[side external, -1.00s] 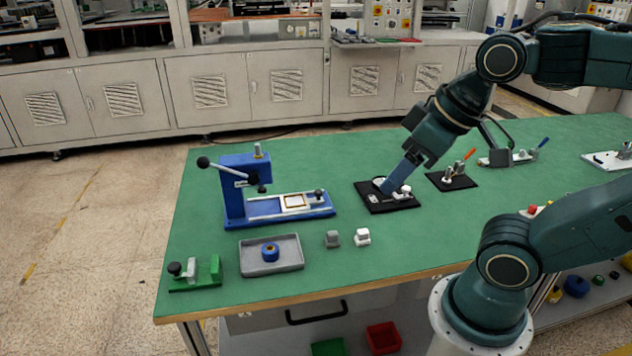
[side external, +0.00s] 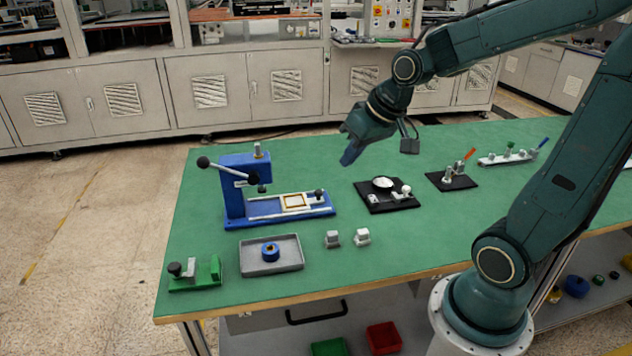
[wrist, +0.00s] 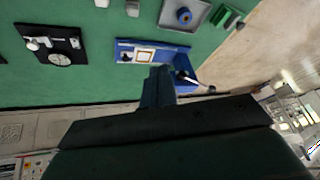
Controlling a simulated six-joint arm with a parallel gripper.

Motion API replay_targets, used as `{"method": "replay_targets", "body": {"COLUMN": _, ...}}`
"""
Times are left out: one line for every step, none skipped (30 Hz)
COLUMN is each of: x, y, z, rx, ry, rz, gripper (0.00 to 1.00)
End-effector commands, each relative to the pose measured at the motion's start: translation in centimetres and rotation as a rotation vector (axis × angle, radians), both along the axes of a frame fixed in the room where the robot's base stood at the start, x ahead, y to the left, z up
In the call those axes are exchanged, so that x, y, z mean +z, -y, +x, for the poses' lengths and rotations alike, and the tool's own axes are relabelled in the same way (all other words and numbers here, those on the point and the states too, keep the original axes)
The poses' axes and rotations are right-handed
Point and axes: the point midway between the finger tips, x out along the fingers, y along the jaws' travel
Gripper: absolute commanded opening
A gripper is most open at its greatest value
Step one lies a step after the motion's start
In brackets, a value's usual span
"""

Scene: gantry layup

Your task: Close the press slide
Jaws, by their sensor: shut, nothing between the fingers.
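The blue press (side external: 240,185) stands at the left of the green table, with a lever ending in a black ball. Its slide (side external: 296,202), a light plate with an orange-edged square and a dark knob (side external: 319,193), sits out on the right part of the blue base, clear of the press head. My gripper (side external: 348,157) is shut and empty, in the air above the table, up and to the right of the slide. In the wrist view my gripper (wrist: 158,75) points toward the press, and the slide (wrist: 143,55) shows just beyond its tips.
A black fixture with a round white dial (side external: 383,184) lies right of the press. A grey tray (side external: 255,266) holding a blue ring, two small blocks (side external: 332,238) and a green clamp (side external: 196,272) lie in front. An orange-handled clamp (side external: 455,178) stands farther right.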

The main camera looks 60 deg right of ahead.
Motion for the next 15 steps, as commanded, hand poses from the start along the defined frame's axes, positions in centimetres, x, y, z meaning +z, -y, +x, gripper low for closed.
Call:
{"method": "replay_targets", "body": {"x": -0.8, "y": 1.1, "z": 0.7, "rx": -0.027, "ry": -0.003, "rz": 0.015, "gripper": 0.00}}
{"method": "replay_targets", "body": {"x": -1.2, "y": 1.6, "z": 1.1, "rx": -0.040, "ry": -0.001, "rz": 0.023, "gripper": 0.00}}
{"method": "replay_targets", "body": {"x": -1.7, "y": 2.3, "z": 1.6, "rx": -0.058, "ry": 0.003, "rz": 0.034, "gripper": 0.00}}
{"method": "replay_targets", "body": {"x": -2.0, "y": 2.9, "z": 2.0, "rx": -0.070, "ry": 0.006, "rz": 0.042, "gripper": 0.00}}
{"method": "replay_targets", "body": {"x": -2.5, "y": 3.4, "z": 2.3, "rx": -0.085, "ry": 0.009, "rz": 0.051, "gripper": 0.00}}
{"method": "replay_targets", "body": {"x": -3.0, "y": 4.2, "z": 2.7, "rx": -0.102, "ry": 0.013, "rz": 0.063, "gripper": 0.00}}
{"method": "replay_targets", "body": {"x": -3.4, "y": 4.8, "z": 3.0, "rx": -0.117, "ry": 0.017, "rz": 0.072, "gripper": 0.00}}
{"method": "replay_targets", "body": {"x": -3.9, "y": 5.4, "z": 3.3, "rx": -0.132, "ry": 0.020, "rz": 0.080, "gripper": 0.00}}
{"method": "replay_targets", "body": {"x": -4.4, "y": 6.2, "z": 3.7, "rx": -0.151, "ry": 0.027, "rz": 0.093, "gripper": 0.00}}
{"method": "replay_targets", "body": {"x": -4.9, "y": 6.8, "z": 3.9, "rx": -0.165, "ry": 0.030, "rz": 0.101, "gripper": 0.00}}
{"method": "replay_targets", "body": {"x": -5.4, "y": 7.4, "z": 4.1, "rx": -0.182, "ry": 0.034, "rz": 0.110, "gripper": 0.00}}
{"method": "replay_targets", "body": {"x": -6.0, "y": 8.3, "z": 4.4, "rx": -0.201, "ry": 0.041, "rz": 0.123, "gripper": 0.00}}
{"method": "replay_targets", "body": {"x": -6.5, "y": 8.9, "z": 4.6, "rx": -0.218, "ry": 0.046, "rz": 0.132, "gripper": 0.00}}
{"method": "replay_targets", "body": {"x": -7.0, "y": 9.5, "z": 4.8, "rx": -0.234, "ry": 0.051, "rz": 0.142, "gripper": 0.00}}
{"method": "replay_targets", "body": {"x": -7.6, "y": 10.4, "z": 4.9, "rx": -0.255, "ry": 0.058, "rz": 0.155, "gripper": 0.00}}
